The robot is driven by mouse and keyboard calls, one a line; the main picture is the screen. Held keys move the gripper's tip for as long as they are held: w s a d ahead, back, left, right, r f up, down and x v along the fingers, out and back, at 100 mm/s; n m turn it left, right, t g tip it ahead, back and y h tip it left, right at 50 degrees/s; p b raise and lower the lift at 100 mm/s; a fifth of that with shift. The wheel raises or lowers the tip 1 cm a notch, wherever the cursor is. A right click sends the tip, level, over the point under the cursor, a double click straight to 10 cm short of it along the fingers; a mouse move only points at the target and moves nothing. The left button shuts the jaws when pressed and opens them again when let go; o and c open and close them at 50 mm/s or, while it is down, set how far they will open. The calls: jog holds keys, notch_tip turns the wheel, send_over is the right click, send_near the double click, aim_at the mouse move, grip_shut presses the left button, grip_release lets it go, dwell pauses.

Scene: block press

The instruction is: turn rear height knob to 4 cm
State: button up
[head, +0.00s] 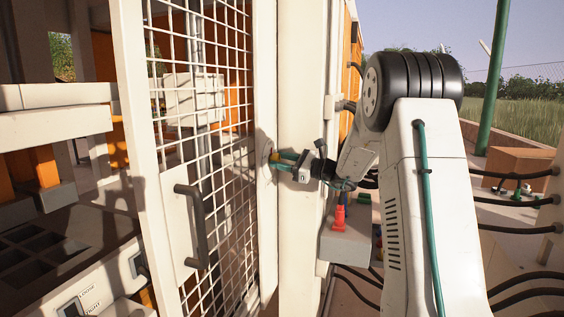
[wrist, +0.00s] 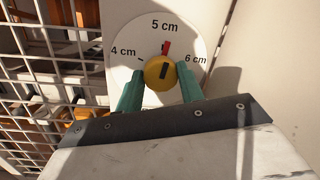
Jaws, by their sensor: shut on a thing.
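The rear height knob (wrist: 158,76) is yellow with a dark bar on its face. It sits on a round white dial (wrist: 190,37) marked 4 cm at left, 5 cm at top and 6 cm at right. A red pointer (wrist: 166,47) at the knob's top points up to just by the 5 cm label. My gripper (wrist: 161,72) has its green fingers shut on the knob, one on each side. In the head view, my gripper (head: 279,160) reaches left to the knob on a white post, and the dial's numbers cannot be read there.
A white mesh door (head: 205,120) with a dark handle (head: 193,226) stands left of the post. Dark hoses (head: 515,203) run at the right. A green pole (head: 493,80) stands behind.

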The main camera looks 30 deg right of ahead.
jog(key=n, duration=0.5)
jog(key=shift+d+y, duration=0.15)
jog(key=shift+y, duration=0.15)
jog(key=n, duration=0.4)
jog(key=shift+f+g+y, duration=0.1)
jog(key=shift+g+y, duration=0.2)
jog(key=shift+g, duration=0.1)
jog(key=n, duration=0.4)
jog(key=shift+g, duration=0.3)
jog(key=shift+w+n+g+y, duration=0.1)
jog(key=shift+n+g+y, duration=0.25)
jog(key=shift+n, duration=1.85)
jog(key=o, duration=1)
jog(key=shift+v, duration=3.95)
